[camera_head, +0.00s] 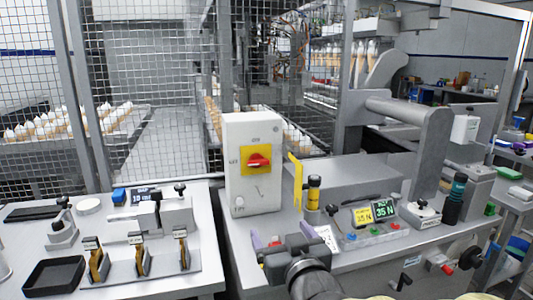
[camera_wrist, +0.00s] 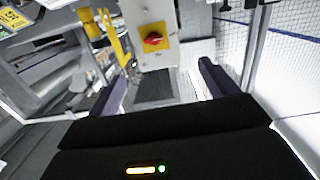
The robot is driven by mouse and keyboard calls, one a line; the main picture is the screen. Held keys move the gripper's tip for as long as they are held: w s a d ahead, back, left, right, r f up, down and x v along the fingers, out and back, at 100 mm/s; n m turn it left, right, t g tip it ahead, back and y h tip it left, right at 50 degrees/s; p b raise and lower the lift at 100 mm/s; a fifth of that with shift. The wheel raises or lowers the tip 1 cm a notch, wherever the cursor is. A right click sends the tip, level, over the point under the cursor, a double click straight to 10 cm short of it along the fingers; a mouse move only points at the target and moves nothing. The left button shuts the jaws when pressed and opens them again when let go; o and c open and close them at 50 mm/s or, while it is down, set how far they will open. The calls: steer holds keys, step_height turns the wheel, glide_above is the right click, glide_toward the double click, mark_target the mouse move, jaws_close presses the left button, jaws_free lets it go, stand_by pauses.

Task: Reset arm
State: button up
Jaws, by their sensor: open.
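My gripper (camera_head: 266,239) is at the lower middle of the head view, in front of the white switch box and above the front part of the right bench. Its two purple fingers are spread apart with nothing between them. In the wrist view my gripper (camera_wrist: 160,92) also shows open and empty, with the switch box beyond the fingers. The white switch box (camera_head: 236,190) stands upright with a red rotary knob (camera_head: 258,160) on a yellow plate. The box also shows in the wrist view (camera_wrist: 170,20), with its red knob (camera_wrist: 153,39). My gripper is apart from the box.
The right bench holds a yellow bracket (camera_head: 297,180), a yellow-black cylinder (camera_head: 313,193), force displays (camera_head: 384,209) and a press column (camera_head: 430,155). The left bench holds a black tray (camera_head: 54,274) and a rack of cone grippers (camera_head: 142,262). A wire mesh fence (camera_head: 140,80) stands behind.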

steer(key=d+f+m+g+h, duration=0.1)
steer(key=d+f+g+h, duration=0.35)
steer(key=f, duration=0.75)
steer(key=s+d+f+m+g, duration=0.2)
steer(key=s+d+f+g, duration=0.6)
steer(key=s+f+g, duration=0.25)
step_height(320, 180, up, 29)
steer(key=t+p, duration=0.1)
steer(key=p, duration=2.8)
steer(key=shift+p, duration=0.4)
steer(key=shift+w, duration=0.1)
steer(key=shift+c, duration=0.3)
